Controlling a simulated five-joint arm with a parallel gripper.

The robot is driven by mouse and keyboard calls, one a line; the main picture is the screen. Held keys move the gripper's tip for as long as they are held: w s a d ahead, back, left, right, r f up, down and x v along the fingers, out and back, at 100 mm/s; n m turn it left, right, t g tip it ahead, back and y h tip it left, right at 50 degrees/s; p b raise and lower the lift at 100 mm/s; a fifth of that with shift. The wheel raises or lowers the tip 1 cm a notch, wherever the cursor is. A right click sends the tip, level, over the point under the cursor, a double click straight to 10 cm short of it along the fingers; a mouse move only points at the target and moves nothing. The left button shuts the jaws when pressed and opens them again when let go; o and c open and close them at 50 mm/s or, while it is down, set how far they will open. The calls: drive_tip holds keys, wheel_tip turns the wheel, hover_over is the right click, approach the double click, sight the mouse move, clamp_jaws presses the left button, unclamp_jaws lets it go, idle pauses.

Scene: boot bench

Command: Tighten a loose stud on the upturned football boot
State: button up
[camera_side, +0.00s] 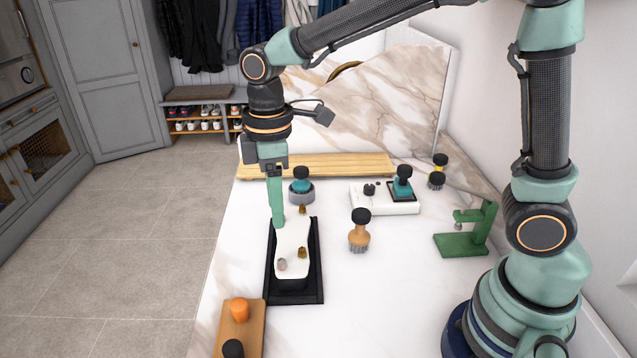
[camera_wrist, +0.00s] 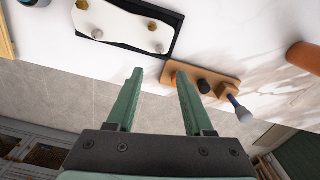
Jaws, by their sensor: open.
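The upturned boot shows its pale sole (camera_side: 292,240) in a black tray (camera_side: 296,298). Gold studs stand on it, one near the far end (camera_side: 302,210) and one near the front (camera_side: 302,252). A greyer stud (camera_side: 282,264) sits beside the front gold one. The sole also shows at the upper left of the wrist view (camera_wrist: 122,24). My gripper (camera_side: 278,224) points down, overlapping the sole's far left side in the side view. In the wrist view its fingers (camera_wrist: 159,76) are apart and empty, clear of the sole. Which stud is loose cannot be told.
A wooden block (camera_side: 252,335) with orange and black knobs lies at the front left; a blue-handled tool (camera_wrist: 238,108) shows beside it in the wrist view. A brush (camera_side: 359,237), white unit (camera_side: 384,205) and green stand (camera_side: 468,240) are to the right.

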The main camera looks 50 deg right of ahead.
sight(281, 260)
wheel_tip(281, 260, down, 12)
drive_tip(key=shift+r, duration=0.1)
idle(0.4)
clamp_jaws()
